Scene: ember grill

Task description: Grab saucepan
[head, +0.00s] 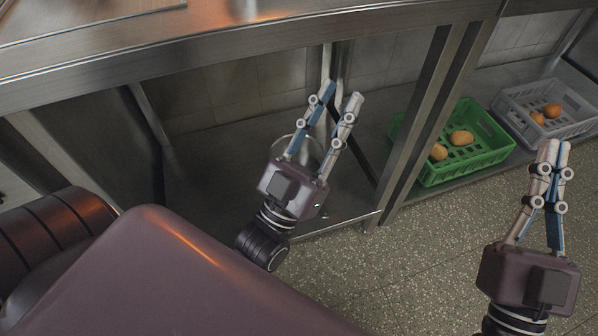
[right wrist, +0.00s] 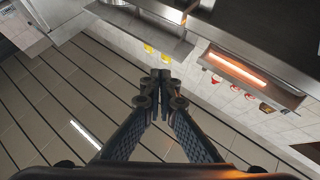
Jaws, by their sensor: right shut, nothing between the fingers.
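A round metal vessel, likely the saucepan (head: 311,152), sits on the low shelf (head: 225,175) under the steel counter in the head view. It is largely hidden behind my left gripper, and I cannot make out its handle. My left gripper (head: 341,92) is open, its fingers apart and pointing up the picture over the shelf, in front of the vessel. I cannot tell whether it touches it. My right gripper (head: 553,148) is shut and empty, at the right above the speckled floor. It also shows shut in the right wrist view (right wrist: 160,75).
The steel counter (head: 250,45) overhangs the shelf, and its legs (head: 425,110) stand right of my left gripper. A green crate (head: 470,165) and a grey crate (head: 560,130) with round brownish items stand further right. A glowing heater (right wrist: 237,70) shows in the right wrist view.

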